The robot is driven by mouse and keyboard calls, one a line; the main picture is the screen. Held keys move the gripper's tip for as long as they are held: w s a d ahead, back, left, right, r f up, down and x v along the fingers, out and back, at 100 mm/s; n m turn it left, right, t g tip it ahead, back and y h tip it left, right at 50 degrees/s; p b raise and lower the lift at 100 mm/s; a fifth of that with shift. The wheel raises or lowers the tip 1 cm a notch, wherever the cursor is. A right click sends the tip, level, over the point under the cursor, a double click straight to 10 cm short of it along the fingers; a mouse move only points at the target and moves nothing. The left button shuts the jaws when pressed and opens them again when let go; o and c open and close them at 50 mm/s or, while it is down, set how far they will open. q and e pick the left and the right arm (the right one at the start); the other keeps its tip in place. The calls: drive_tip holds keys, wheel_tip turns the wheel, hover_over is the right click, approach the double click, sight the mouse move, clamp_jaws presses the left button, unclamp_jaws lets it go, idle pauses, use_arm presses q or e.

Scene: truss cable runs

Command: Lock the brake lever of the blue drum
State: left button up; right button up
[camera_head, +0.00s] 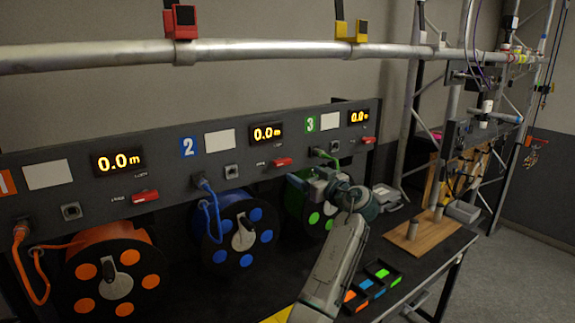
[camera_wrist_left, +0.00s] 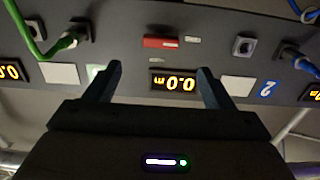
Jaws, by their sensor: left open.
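The blue drum (camera_head: 265,236) stands on the bench below the blue number 2 plate (camera_head: 188,147). Its red brake lever (camera_head: 281,162) is on the panel, under the display (camera_head: 266,132) reading 0.0 m, and lies roughly level. My left gripper (camera_head: 304,182) is open in front of the panel, between the blue and green drums, apart from the lever. In the left wrist view, which is upside down, the red lever (camera_wrist_left: 160,42) shows beyond the gap between the fingertips (camera_wrist_left: 159,70). The lettering beside the lever is too small to read. My right gripper is not in view.
The orange drum (camera_head: 85,272) stands at left and the green drum (camera_head: 294,205) behind my left arm. Similar red levers (camera_head: 145,196) (camera_head: 368,139) sit on the panel. A blue cable (camera_head: 207,203) plugs in below plate 2. A block tray (camera_head: 382,273) and wooden board (camera_head: 425,236) lie right.

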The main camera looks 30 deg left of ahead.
sight(285, 164)
use_arm(q)
drive_tip(key=p+x, duration=0.2)
drive_tip(key=x, duration=0.2)
drive_tip(key=p+x, duration=0.3)
drive_tip(key=x, duration=0.2)
drive_tip(key=shift+r, duration=0.2)
drive_tip(key=shift+w+a+f+p, duration=0.2)
drive_tip(key=shift+a+p, duration=0.1)
drive_tip(key=shift+a, duration=0.15)
